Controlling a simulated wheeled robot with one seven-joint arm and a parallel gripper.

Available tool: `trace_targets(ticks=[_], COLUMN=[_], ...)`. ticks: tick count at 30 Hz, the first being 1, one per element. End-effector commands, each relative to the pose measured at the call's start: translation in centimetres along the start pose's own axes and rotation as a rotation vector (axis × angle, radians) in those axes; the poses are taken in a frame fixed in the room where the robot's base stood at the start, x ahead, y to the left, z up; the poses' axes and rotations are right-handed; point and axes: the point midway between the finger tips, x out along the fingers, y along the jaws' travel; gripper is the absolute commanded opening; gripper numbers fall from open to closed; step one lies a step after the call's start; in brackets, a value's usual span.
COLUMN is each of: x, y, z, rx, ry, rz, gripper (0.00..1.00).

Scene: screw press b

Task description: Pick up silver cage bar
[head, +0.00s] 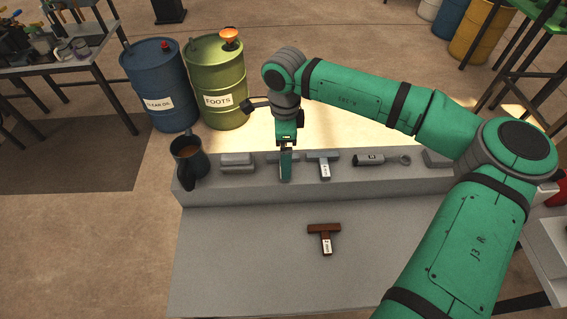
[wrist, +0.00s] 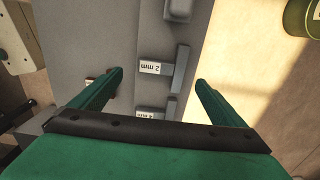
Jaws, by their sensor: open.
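Two silver T-shaped cage bars lie side by side on the raised grey ledge. The left bar (head: 270,158) is partly hidden behind my gripper (head: 286,165) in the head view. In the wrist view this bar (wrist: 181,68) shows a white "2 mm" label and lies between the fingers. The right bar (head: 323,160) carries a white label and shows in the wrist view (wrist: 172,107), partly covered by my gripper's body. My gripper also shows in the wrist view (wrist: 160,79), open and empty, pointing down over the left bar. Finger height above the ledge is unclear.
A brown T-shaped bar (head: 323,232) lies on the lower grey surface. On the ledge (head: 230,190) stand a dark jug (head: 190,160), a grey block (head: 237,163) and a ring-ended tool (head: 380,160). A blue drum (head: 158,85) and green drum (head: 216,75) stand behind.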

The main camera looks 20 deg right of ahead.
Motion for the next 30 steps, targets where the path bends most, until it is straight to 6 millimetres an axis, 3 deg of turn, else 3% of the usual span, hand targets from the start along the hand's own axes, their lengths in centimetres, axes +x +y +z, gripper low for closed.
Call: trace_targets(ticks=[7, 15, 23, 30], x=[1.7, 5.3, 5.7, 5.7], y=[0.0, -0.1, -0.1, -0.1], z=[0.3, 0.2, 0.2, 0.2], rx=[-0.005, -0.005, -0.005, -0.005], ry=[-0.002, -0.002, -0.001, -0.001], rz=[0.001, 0.001, -0.001, -0.001], gripper=[0.95, 0.95, 0.95, 0.40])
